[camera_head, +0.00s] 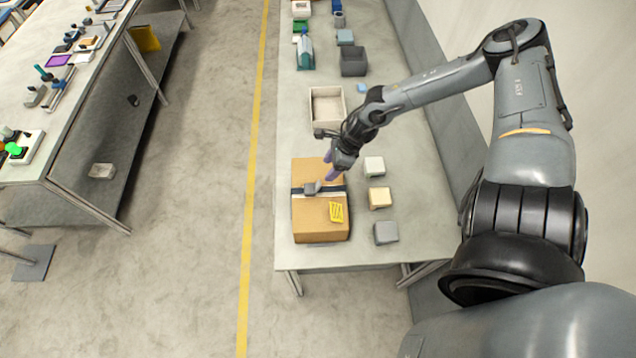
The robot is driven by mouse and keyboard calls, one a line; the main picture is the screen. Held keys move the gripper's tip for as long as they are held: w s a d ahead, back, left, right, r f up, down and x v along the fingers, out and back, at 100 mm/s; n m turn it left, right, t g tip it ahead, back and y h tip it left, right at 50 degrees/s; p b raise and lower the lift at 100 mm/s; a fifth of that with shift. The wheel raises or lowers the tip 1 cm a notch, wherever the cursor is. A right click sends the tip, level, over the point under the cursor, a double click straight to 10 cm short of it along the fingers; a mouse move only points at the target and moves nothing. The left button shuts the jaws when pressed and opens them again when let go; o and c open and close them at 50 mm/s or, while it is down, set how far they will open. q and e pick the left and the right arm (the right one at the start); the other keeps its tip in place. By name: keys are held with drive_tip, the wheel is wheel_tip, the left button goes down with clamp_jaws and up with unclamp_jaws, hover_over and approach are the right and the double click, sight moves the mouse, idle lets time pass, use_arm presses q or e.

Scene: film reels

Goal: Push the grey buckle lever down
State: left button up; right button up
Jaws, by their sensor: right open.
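The grey buckle lever (312,187) sits on a dark strap (298,191) that runs across a brown cardboard box (308,215) on the right-hand table. The lever is small here, and I cannot tell how far it is raised. My right gripper (328,168) is open above the box, with its purplish fingers pointing down just beyond and slightly right of the lever. I cannot tell whether the fingers touch the box or strap. A yellow label (336,212) lies on the box top near its front. My left gripper is not in view.
Three small blocks, white (374,166), tan (379,197) and grey (385,232), stand right of the box. An open pale tray (311,108) lies behind it. A dark grey bin (354,61) is farther back. The table's left edge is close to the box.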

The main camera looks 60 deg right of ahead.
sight(319, 183)
drive_tip(key=b+x, duration=0.5)
drive_tip(key=shift+s+f, duration=0.1)
drive_tip(key=shift+f, duration=0.3)
drive_tip(key=b+x, duration=0.1)
drive_tip(key=x, duration=0.1)
drive_tip(key=shift+a+f, duration=0.1)
drive_tip(key=shift+f, duration=0.1)
drive_tip(key=shift+x, duration=1.2)
drive_tip(key=shift+f, duration=0.1)
drive_tip(key=shift+c, duration=0.4)
drive_tip(key=c, duration=1)
